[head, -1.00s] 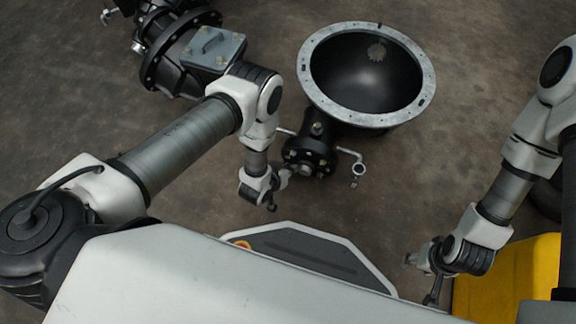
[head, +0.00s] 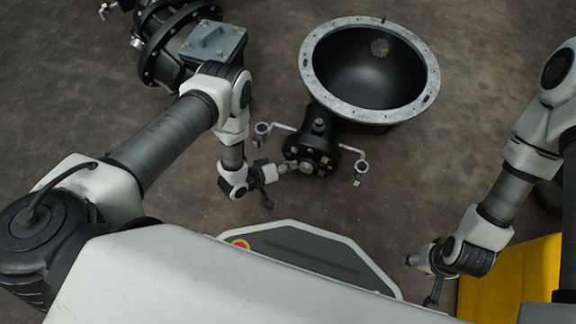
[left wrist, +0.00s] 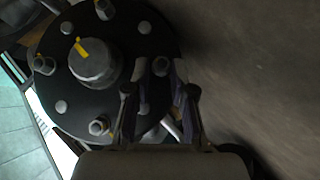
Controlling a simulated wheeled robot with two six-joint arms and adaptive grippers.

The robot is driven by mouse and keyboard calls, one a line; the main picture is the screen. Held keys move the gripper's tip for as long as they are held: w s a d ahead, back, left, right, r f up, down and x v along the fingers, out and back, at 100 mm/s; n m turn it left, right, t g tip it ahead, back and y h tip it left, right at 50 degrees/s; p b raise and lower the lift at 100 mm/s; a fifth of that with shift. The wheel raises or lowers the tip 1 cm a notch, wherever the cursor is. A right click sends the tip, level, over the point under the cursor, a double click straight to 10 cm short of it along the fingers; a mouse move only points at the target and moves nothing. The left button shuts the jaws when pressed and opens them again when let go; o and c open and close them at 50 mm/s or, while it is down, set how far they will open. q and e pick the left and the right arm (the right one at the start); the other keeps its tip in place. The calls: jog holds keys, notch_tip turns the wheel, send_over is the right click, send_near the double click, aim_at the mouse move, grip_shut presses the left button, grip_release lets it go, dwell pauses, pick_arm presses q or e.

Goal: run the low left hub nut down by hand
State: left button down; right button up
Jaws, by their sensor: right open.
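The black hub flange (head: 312,152) sits at the narrow end of a bowl-shaped casting. In the left wrist view the hub face (left wrist: 72,112) shows a large central hex nut (left wrist: 93,64) with a yellow mark. Several smaller nuts and studs ring it, some with yellow marks, such as one lower nut (left wrist: 98,127). I cannot tell for sure which is the low left hub nut. My left gripper (head: 279,172) is at the hub's lower left; its fingers (left wrist: 158,95) stand apart in front of the flange edge, with nothing clearly held. My right gripper (head: 421,280) is open and empty, away from the hub.
The wide bowl casting (head: 312,88) opens upward behind the hub. Bent side arms (head: 360,168) stick out left and right of the hub. A black flanged housing (head: 160,50) lies at upper left. A yellow block (head: 530,275) stands at lower right. The floor between is clear.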

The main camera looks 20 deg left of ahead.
pick_arm(q)
jog(key=shift+d+r+p, duration=0.2)
jog(key=shift+r+p, duration=0.1)
jog(key=shift+p, duration=0.05)
jog(key=y+p, duration=0.1)
jog(key=m+p, duration=0.1)
jog(key=y+p, duration=0.1)
jog(key=shift+d+r+m+y, duration=0.25)
jog(key=shift+r+m+y, duration=0.05)
jog(key=shift+r+m, duration=0.1)
jog(key=shift+a+f+m+y, duration=0.1)
jog(key=shift+f+m+y, duration=0.25)
jog(key=shift+y, duration=0.25)
jog(key=shift+a+f+y, duration=0.2)
jog(key=shift+f+y, duration=0.05)
jog(key=shift+y, duration=0.05)
jog(key=c, duration=1.3)
grip_release()
jog(key=shift+o, duration=0.2)
